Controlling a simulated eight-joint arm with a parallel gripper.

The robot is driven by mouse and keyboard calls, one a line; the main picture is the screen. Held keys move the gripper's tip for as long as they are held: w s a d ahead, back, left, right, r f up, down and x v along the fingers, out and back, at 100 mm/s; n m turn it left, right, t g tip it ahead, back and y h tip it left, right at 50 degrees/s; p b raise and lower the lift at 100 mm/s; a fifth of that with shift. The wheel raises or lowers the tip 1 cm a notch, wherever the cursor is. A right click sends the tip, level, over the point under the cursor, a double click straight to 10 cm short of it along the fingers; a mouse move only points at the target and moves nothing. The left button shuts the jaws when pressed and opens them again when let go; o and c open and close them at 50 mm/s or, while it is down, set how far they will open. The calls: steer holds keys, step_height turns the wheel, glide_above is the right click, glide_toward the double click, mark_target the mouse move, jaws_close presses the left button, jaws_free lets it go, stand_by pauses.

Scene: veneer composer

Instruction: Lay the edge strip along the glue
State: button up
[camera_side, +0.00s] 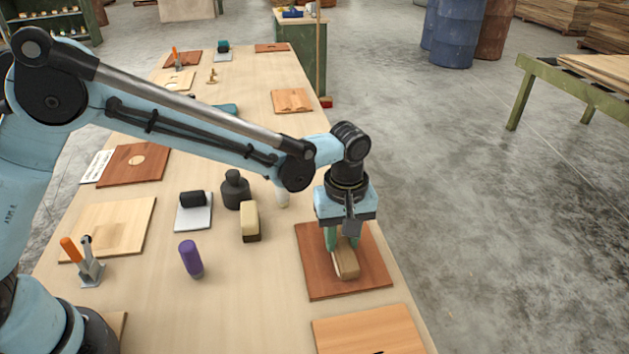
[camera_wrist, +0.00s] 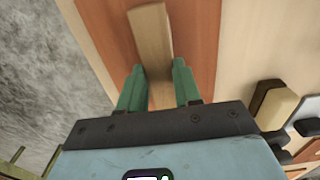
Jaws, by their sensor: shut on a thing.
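My gripper (camera_side: 344,252) has its green fingers pointing down, one on each side of a light wooden piece (camera_side: 347,266), and is shut on it. The piece is short and blocky in the side view; I cannot tell for sure that it is the edge strip. In the wrist view the wooden piece (camera_wrist: 151,35) runs away from between the fingers (camera_wrist: 157,88). It is over the reddish-brown board (camera_side: 322,276); whether it touches the board is unclear. The board also shows in the wrist view (camera_wrist: 201,40). I cannot make out any glue line.
Left of the board stand a cream block with a dark base (camera_side: 249,218), a dark bottle (camera_side: 236,190) and a purple cylinder (camera_side: 191,259). An orange-brown board (camera_side: 368,332) lies in front. The bench's right edge (camera_side: 397,258) is close by.

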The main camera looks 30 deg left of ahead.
steer(key=shift+f, duration=0.4)
stand_by(0.3)
steer(key=o, duration=1)
steer(key=shift+r, duration=0.1)
steer(key=shift+r, duration=3.4)
